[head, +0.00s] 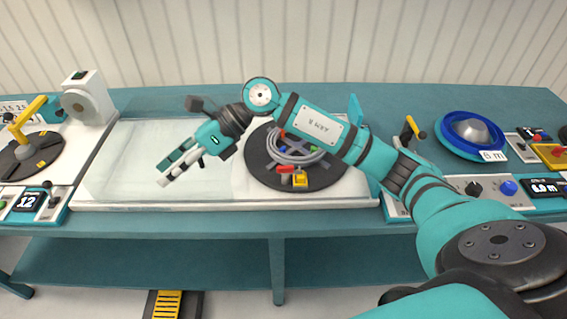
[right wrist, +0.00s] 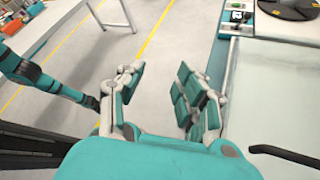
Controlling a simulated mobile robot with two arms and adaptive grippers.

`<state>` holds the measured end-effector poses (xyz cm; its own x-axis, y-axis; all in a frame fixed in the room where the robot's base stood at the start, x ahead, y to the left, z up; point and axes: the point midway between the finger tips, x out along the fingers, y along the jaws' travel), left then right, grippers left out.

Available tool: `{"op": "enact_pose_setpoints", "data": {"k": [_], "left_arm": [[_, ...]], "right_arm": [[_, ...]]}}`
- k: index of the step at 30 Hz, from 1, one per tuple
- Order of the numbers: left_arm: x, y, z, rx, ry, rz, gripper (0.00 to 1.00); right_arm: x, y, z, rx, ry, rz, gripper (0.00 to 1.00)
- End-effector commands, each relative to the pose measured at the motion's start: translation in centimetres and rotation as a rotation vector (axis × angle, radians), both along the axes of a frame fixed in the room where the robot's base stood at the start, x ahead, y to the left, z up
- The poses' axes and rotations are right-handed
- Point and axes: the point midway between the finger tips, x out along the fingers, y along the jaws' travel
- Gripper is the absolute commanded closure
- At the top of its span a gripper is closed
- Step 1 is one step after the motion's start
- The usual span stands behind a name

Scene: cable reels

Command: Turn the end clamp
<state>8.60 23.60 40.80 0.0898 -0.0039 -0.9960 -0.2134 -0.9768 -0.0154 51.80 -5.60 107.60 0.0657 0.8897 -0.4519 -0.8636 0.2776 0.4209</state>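A small clamp with a red lever (head: 285,169) and yellow block (head: 300,180) sits at the front of the black turntable (head: 258,175), in front of the grey cable coil (head: 290,148). I take it to be the end clamp. My right gripper (head: 172,172) is above the pale board, left of the turntable, fingers pointing down-left, away from the clamp. In the right wrist view its fingers (right wrist: 160,82) stand apart with nothing between them. The clamp is not visible there. My left gripper does not show in the head view.
A black disc (head: 32,160) with a yellow crank (head: 26,118) stands at the left, beside a white machine (head: 88,98). A blue reel (head: 470,134) and control boxes stand at the right. The pale board (head: 130,170) is clear. My right arm crosses above the turntable's back right.

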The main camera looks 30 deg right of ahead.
Motion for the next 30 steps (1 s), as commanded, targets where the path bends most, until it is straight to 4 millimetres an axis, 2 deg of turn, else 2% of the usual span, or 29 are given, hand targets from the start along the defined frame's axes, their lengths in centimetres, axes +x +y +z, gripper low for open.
{"op": "enact_pose_setpoints", "data": {"k": [3, 5, 6, 9, 12, 15, 19, 25, 30], "left_arm": [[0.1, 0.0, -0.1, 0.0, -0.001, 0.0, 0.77], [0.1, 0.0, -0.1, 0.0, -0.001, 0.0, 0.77], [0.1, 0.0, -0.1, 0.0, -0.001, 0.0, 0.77], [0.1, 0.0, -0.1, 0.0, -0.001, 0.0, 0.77], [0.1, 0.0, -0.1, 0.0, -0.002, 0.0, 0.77], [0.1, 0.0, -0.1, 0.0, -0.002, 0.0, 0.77], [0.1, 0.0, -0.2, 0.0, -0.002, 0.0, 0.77], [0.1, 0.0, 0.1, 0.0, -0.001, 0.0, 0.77], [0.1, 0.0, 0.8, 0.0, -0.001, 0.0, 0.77]], "right_arm": [[1.8, -7.5, -1.7, -0.389, -0.064, 0.05, 0.64], [2.3, -11.7, -1.9, -0.569, -0.062, 0.059, 0.64], [2.5, -14.5, -1.6, -0.677, -0.052, 0.058, 0.64], [2.6, -20.5, -0.4, -0.891, -0.01, 0.042, 0.64], [2.2, -24.5, 1.0, -1.025, 0.036, 0.024, 0.64], [1.8, -26.4, 1.6, -1.089, 0.066, 0.014, 0.64], [1.6, -26.8, 1.0, -1.105, 0.078, 0.014, 0.64], [1.5, -26.8, -2.4, -1.102, 0.08, 0.017, 0.64], [1.5, -26.8, -6.1, -1.102, 0.08, 0.017, 0.64]]}}
